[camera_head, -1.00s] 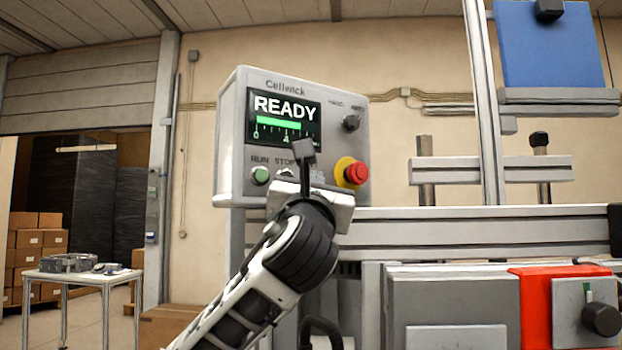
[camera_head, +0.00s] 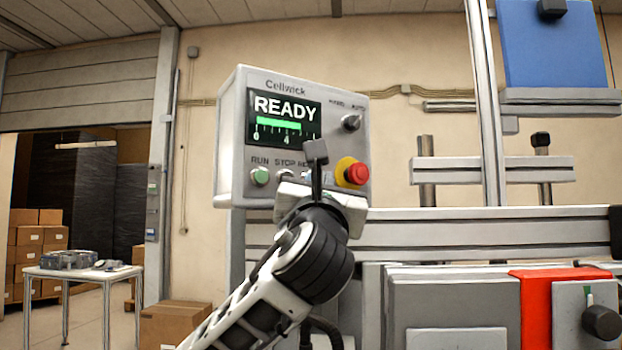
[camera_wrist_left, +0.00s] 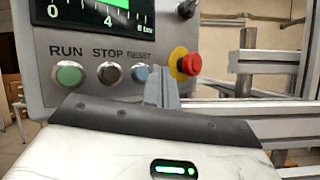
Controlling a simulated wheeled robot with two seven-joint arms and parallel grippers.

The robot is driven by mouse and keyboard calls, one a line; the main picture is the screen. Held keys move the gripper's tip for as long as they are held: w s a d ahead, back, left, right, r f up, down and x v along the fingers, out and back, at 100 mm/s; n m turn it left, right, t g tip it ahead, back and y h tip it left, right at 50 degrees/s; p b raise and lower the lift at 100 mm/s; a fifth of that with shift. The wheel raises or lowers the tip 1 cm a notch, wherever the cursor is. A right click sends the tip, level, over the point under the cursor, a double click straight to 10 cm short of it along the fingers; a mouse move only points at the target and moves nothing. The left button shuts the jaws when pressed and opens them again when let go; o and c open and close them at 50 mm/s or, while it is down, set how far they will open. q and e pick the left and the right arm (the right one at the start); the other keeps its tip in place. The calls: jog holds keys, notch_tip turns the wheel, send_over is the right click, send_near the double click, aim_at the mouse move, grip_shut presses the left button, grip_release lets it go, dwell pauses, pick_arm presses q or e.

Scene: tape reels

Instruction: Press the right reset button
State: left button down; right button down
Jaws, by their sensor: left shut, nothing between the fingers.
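The control box (camera_head: 232,135) carries a row of buttons under its screen. In the left wrist view the reset button (camera_wrist_left: 141,73) is blue, right of the grey stop button (camera_wrist_left: 109,73) and the green run button (camera_wrist_left: 69,75). My left gripper (camera_wrist_left: 161,84) is shut and empty, its fingers pointing at the panel just right of the reset button in that view. I cannot tell if it touches anything. In the head view my left wrist partly hides the reset button. My right gripper is not in view.
A red emergency stop (camera_head: 356,174) on a yellow collar sticks out right of the buttons, close to my left gripper. A black selector knob (camera_head: 351,122) is above it. A metal frame rail (camera_head: 440,222) runs to the right below the box.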

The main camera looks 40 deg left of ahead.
pick_arm(q)
jog(key=d, duration=0.1)
jog(key=s+d, duration=0.1)
jog(key=d+p, duration=0.1)
jog(key=d, duration=0.1)
jog(key=shift+s, duration=0.25)
dwell(0.7)
